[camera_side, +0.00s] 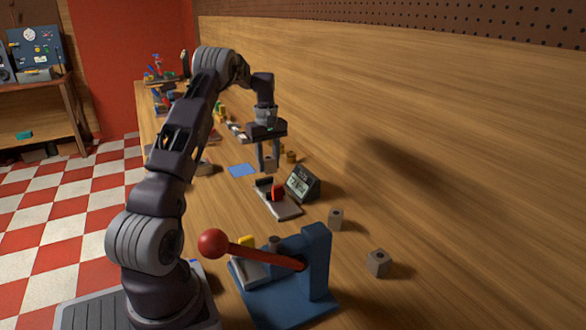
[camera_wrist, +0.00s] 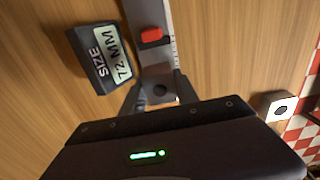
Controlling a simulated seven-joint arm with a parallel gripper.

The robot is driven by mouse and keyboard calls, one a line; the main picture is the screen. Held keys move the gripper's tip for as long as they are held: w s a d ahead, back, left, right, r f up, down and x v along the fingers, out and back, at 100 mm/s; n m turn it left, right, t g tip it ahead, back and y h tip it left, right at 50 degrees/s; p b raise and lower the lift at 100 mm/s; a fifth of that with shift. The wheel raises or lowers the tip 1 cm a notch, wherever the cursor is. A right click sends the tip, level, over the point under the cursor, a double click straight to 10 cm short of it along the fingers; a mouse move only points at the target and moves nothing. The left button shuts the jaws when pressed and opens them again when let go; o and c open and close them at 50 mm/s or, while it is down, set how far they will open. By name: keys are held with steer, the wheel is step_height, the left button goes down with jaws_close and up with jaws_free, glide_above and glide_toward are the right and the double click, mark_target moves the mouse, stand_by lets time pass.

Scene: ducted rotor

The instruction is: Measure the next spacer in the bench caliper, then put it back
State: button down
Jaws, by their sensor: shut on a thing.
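My gripper (camera_side: 268,168) is shut on a grey spacer (camera_wrist: 160,93) with a dark round hole. In the wrist view the spacer sits between my two fingertips, close to the near end of the bench caliper's rail (camera_wrist: 152,18). In the side view I hold it above the bench, behind the caliper (camera_side: 284,208). The caliper has a pale base, a dark jaw and a red slider part (camera_wrist: 151,34). Whether the spacer touches the caliper is unclear.
A blue press (camera_side: 316,262) with a red-ball lever (camera_side: 212,243) stands at the front. A blue mat (camera_side: 242,170) lies left of my gripper. Small brown parts (camera_side: 291,157) stand behind the display.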

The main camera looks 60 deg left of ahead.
mark_target(269, 190)
stand_by(0.3)
steer(key=shift+f, duration=3.35)
steer(key=c, duration=0.9)
jaws_free()
steer(key=shift+o, duration=0.2)
step_height(269, 190, up, 7)
steer(key=shift+r, duration=0.1)
